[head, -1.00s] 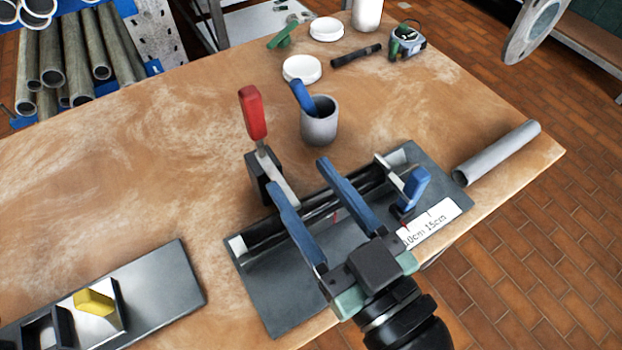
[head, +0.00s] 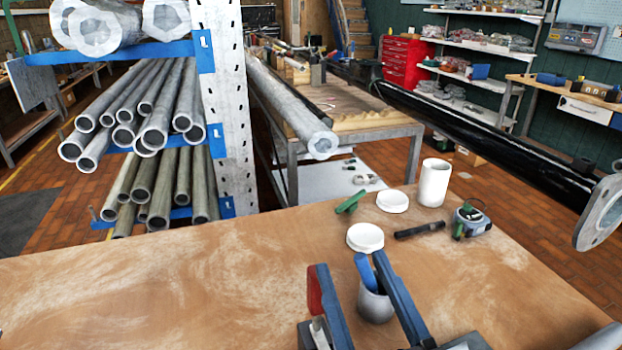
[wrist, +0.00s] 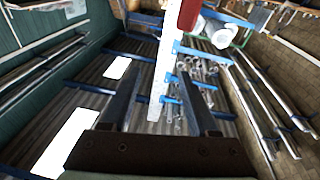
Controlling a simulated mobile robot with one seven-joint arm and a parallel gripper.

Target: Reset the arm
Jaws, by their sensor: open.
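My gripper (head: 350,262) is at the bottom of the head view, with its two dark blue fingers spread and pointing up the picture. Nothing is between the fingertips in the wrist view (wrist: 158,72). A red clamp handle (head: 314,292) shows partly behind the left finger; a red piece (wrist: 188,14) is at the top of the wrist view. A grey cup (head: 375,304) holding a blue-handled tool stands behind the right finger in the head view. The rest of my arm is mostly below the picture.
The wooden bench (head: 170,290) is bare on the left. White lids (head: 365,237), a white cylinder (head: 434,183), a black marker (head: 419,230) and a tape measure (head: 472,221) stand at its back. A pipe rack (head: 224,110) rises behind; a black mast with a flange (head: 600,213) hangs at right.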

